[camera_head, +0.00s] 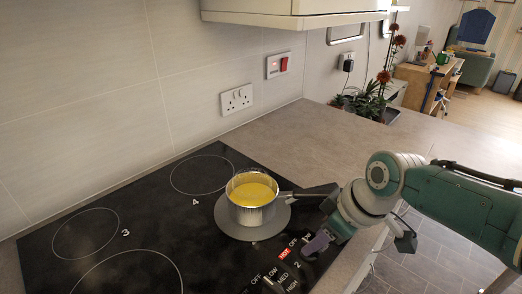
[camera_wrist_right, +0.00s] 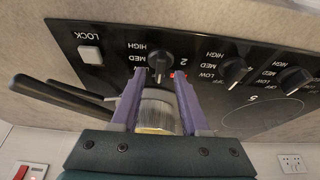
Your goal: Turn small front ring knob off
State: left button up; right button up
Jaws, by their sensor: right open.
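The control knob marked 2 (camera_wrist_right: 158,62) is dark and sits on the black hob panel, just beyond and between my right fingertips in the wrist view. I cannot see any finger touching it, and its exact setting is hard to read. A red light shows beside it, and a red HOT label (camera_head: 284,253) shows in the head view. My right gripper (camera_head: 318,243) is open, with purple fingers low over the panel; it also shows in the wrist view (camera_wrist_right: 160,78). In the head view the gripper hides this knob. My left gripper is not in view.
A saucepan (camera_head: 252,196) with yellow contents stands on a grey ring close to my right gripper, its dark handle pointing towards it. Two more knobs (camera_wrist_right: 235,70) (camera_wrist_right: 293,77) sit beside knob 2. A LOCK button (camera_wrist_right: 90,54) is at the panel end. The back-right worktop (camera_head: 330,140) is clear.

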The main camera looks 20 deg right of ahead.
jog(key=p+v, duration=0.2)
jog(key=v, duration=0.6)
jog(key=shift+p, duration=0.35)
jog(key=shift+s+r, duration=0.1)
jog(key=shift+s, duration=0.05)
jog(key=s+a+r+m+h, duration=0.1)
jog(key=s+a+r, duration=0.3)
jog(key=s, duration=0.5)
jog(key=s+a+r+m+h, duration=0.15)
jog(key=s+a+r, duration=0.3)
jog(key=s, duration=0.45)
notch_tip(320, 180, up, 29)
jog(key=p, duration=2.8)
jog(key=shift+w+d+f+y, duration=0.2)
jog(key=shift+w+d+y, duration=0.05)
jog(key=shift+d+y, duration=0.2)
